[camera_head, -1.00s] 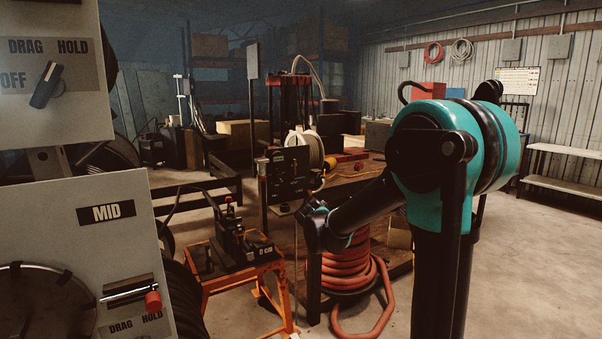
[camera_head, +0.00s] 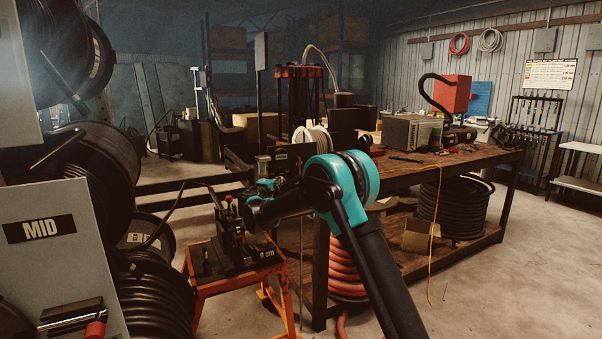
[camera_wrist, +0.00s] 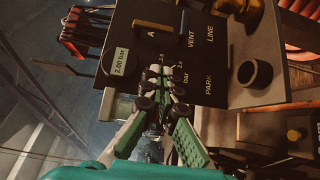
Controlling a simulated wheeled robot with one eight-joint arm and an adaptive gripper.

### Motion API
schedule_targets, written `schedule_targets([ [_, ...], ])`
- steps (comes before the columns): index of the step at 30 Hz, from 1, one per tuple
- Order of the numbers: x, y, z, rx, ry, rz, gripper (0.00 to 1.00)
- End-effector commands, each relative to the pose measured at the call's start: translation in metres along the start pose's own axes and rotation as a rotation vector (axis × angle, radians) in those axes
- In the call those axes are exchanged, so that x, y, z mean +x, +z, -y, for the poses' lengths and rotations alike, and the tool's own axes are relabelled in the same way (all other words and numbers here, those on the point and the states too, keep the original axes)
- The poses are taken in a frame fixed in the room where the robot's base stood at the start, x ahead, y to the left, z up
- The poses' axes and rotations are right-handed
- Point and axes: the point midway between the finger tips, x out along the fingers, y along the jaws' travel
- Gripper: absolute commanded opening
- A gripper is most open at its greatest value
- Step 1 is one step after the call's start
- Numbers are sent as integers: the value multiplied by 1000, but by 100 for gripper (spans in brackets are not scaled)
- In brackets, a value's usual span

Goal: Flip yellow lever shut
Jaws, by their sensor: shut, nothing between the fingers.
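In the wrist view a dark control panel (camera_wrist: 190,40) carries the marks A, VENT, LINE and PARK and a small readout of 2.00 bar. A yellow-orange bar-shaped lever (camera_wrist: 152,26) lies across its upper part, next to the A. In the head view my arm hides most of the panel.
A dark round knob (camera_wrist: 256,73) sticks out beside the panel. In the head view an orange stand (camera_head: 234,281) bears a black crimping device (camera_head: 240,245). A wooden workbench (camera_head: 450,160) stands to the right, with black cable reels (camera_head: 85,180) at left. Floor at right is open.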

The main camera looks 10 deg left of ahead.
Motion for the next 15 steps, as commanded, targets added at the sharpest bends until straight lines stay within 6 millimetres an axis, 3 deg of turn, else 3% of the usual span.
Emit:
schedule_targets([
  [4, -2, -10, -1, -11, 14, -12, 0],
  [15, 2, -9, 0, -10, 13, -10, 0],
])
